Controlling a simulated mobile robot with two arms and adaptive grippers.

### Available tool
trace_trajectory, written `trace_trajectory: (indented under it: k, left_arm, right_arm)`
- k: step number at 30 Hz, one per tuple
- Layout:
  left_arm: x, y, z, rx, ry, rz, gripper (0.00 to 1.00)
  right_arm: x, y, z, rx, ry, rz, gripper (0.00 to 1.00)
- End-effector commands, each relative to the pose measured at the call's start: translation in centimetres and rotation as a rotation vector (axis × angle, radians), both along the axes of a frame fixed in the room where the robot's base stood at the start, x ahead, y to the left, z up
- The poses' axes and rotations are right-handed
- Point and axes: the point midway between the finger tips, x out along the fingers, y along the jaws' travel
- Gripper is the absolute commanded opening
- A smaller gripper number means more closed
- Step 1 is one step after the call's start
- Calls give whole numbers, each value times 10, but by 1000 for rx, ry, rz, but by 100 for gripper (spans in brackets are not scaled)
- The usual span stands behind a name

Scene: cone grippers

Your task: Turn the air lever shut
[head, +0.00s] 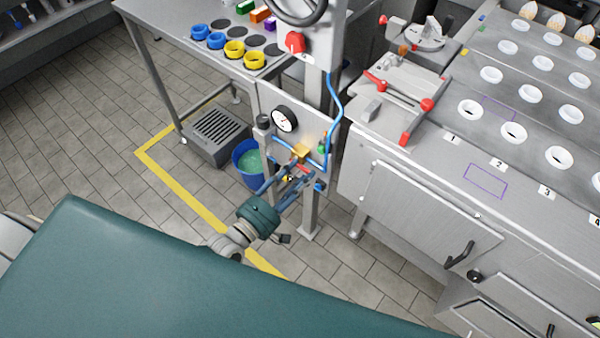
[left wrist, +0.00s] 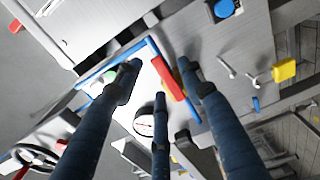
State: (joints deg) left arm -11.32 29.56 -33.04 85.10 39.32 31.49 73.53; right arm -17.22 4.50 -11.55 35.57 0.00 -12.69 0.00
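The air lever is a red bar that shows in the left wrist view (left wrist: 167,78), lying slanted between my fingers beside a yellow-brass valve body. In the head view the brass valve (head: 301,152) sits on a white panel, and the lever is mostly hidden by my fingers. My left gripper (head: 294,178) is at the front of this valve. Its blue fingers (left wrist: 160,78) are apart, with the lever in the gap. One fingertip is close to the lever; I cannot tell whether it touches. My right gripper is not in view.
A round gauge (head: 284,119) is on the panel left of the valve. A blue hose (head: 333,95) runs down on the right. A blue bucket (head: 247,165) stands behind, on the floor. A steel cabinet (head: 415,215) is at right.

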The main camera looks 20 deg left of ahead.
Motion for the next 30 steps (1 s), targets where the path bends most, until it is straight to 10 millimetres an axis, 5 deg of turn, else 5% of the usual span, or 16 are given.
trace_trajectory:
  k: [11,18,30]
  left_arm:
    - [7,-3,0,1,1,-1,40]
    - [6,-2,0,1,1,-1,0]
    - [6,-2,-4,61,-20,0,0]
  right_arm:
    - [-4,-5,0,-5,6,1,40]
    - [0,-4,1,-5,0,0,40]
    - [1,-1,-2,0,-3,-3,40]
